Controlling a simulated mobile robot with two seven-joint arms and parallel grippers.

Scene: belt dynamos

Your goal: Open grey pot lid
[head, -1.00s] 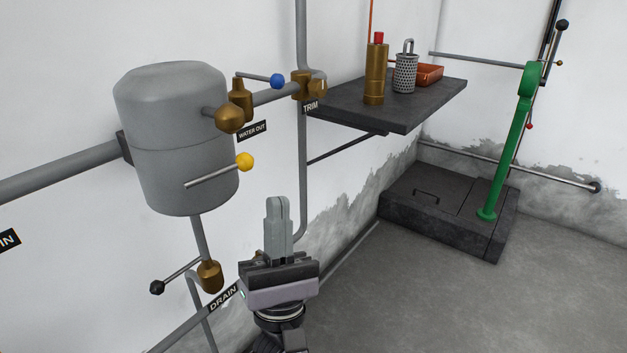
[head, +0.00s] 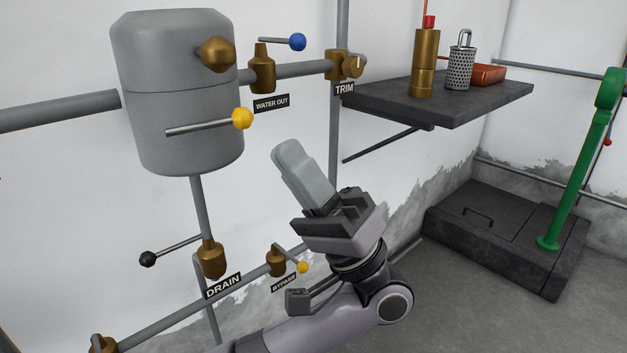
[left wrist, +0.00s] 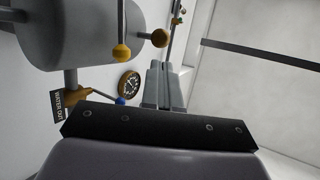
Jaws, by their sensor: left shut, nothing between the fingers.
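The grey pot (head: 175,90) is a tall cylinder on the wall pipes at the left of the head view. A seam runs around it below its domed top, the lid (head: 165,40), which sits closed on the body. A rod with a yellow ball (head: 242,118) sticks out from its front. My left gripper (head: 290,155) is shut and empty, below and right of the pot, apart from it and tilted up toward the left. In the left wrist view the pot (left wrist: 75,30) is at upper left, with the shut fingers (left wrist: 163,75) beside it. My right gripper is out of view.
A blue-ball valve (head: 297,41) and brass fittings are right of the pot. The black-ball drain valve (head: 148,259) hangs below.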

